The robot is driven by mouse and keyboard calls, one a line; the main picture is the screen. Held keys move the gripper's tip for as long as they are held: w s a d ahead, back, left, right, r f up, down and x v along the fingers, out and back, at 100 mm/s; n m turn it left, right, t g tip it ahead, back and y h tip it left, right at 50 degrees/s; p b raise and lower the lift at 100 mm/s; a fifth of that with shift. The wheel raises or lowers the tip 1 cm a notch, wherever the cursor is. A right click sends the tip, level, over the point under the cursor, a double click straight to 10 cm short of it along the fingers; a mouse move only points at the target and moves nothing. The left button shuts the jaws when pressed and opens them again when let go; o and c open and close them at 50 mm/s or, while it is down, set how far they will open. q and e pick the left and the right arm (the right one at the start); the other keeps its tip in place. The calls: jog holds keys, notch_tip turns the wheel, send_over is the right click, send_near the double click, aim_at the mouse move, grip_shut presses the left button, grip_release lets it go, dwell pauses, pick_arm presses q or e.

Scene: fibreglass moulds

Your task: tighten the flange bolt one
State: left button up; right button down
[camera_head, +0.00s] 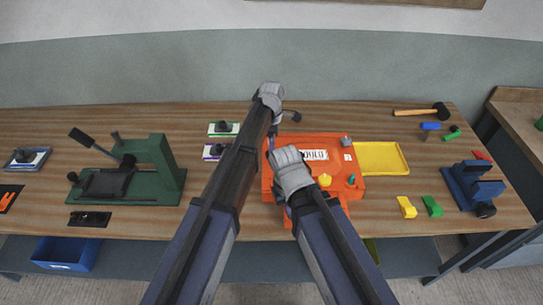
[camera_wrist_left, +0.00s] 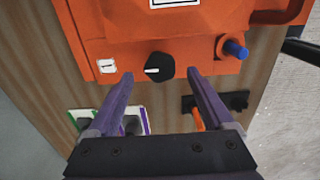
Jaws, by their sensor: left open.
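The orange mould unit (camera_head: 350,187) with a white label lies at the middle of the bench. In the left wrist view its orange edge (camera_wrist_left: 205,62) carries a black round knob (camera_wrist_left: 158,67) with a white mark and a blue bolt-like part (camera_wrist_left: 235,48). I cannot tell which part is flange bolt one. My left gripper (camera_wrist_left: 161,80) is open and empty. Its purple fingers point towards the knob, one tip to each side; contact is not clear. My right gripper (camera_head: 288,210) is above the unit's left part, its fingers mostly hidden by its own wrist.
A yellow tray (camera_head: 380,157) adjoins the unit on the right. A green press (camera_head: 150,165) stands left and a blue vise (camera_head: 472,182) right. Yellow (camera_head: 407,207) and green (camera_head: 432,206) blocks lie near the front edge. A mallet (camera_head: 425,112) lies at the back right.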

pick_arm(q)
jog(key=shift+f+b, duration=0.85)
jog(key=shift+f, duration=0.5)
pick_arm(e)
notch_tip(320, 180, down, 3)
jog(key=shift+r, duration=0.2)
pick_arm(q)
jog(key=shift+r, duration=0.1)
grip_shut()
